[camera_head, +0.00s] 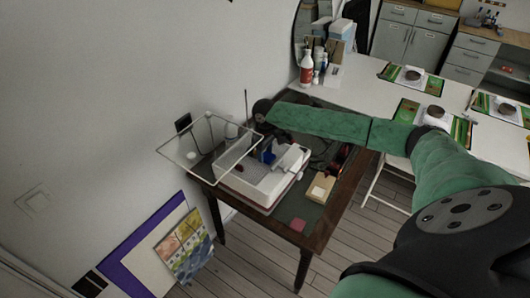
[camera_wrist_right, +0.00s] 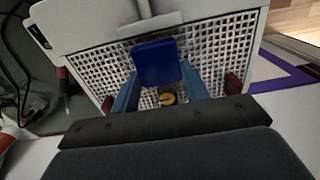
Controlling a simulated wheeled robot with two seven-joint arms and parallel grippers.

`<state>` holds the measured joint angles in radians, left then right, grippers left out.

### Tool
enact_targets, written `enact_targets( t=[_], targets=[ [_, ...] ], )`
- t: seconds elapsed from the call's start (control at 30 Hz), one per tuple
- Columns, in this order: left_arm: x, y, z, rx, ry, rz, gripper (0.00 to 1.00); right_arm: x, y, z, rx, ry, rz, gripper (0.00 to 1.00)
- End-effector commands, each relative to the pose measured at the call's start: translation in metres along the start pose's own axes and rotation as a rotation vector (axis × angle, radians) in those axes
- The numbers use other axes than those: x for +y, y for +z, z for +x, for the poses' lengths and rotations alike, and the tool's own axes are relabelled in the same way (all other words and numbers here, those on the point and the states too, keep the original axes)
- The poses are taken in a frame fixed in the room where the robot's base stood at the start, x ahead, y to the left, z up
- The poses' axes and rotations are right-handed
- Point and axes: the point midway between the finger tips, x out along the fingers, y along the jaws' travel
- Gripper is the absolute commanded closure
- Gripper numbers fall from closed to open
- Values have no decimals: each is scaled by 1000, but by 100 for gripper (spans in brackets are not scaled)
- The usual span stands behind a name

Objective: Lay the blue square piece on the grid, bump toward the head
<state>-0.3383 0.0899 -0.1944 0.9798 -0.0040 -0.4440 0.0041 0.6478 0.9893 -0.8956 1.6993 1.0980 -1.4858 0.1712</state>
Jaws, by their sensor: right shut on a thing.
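The blue square piece (camera_wrist_right: 157,62) is held between the two blue fingers of my right gripper (camera_wrist_right: 160,70), which is shut on it. In the right wrist view it shows in front of the white grid (camera_wrist_right: 226,45), near the machine's white head (camera_wrist_right: 150,23). I cannot tell whether it touches the grid, and I cannot make out its bump. In the head view, a small blue patch (camera_head: 268,154) shows inside the white machine (camera_head: 262,188). My right arm reaches in from the right. My left gripper is not in view.
The machine's clear lid (camera_head: 205,140) is raised. A small yellow round thing (camera_wrist_right: 167,98) shows between my fingers, and red parts flank the grid. A light wooden block (camera_head: 320,187) and pink square (camera_head: 297,225) lie on the dark table. A wall stands left.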

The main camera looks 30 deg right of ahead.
Motion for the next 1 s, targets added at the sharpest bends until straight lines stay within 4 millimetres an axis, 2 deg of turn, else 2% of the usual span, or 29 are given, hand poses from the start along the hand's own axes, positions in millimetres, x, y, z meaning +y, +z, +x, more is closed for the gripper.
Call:
enact_targets(
  t=[1.0],
  targets=[
    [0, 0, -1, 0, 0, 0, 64, 0, 0, 12, 1, 0, 0, 80]
  ],
)
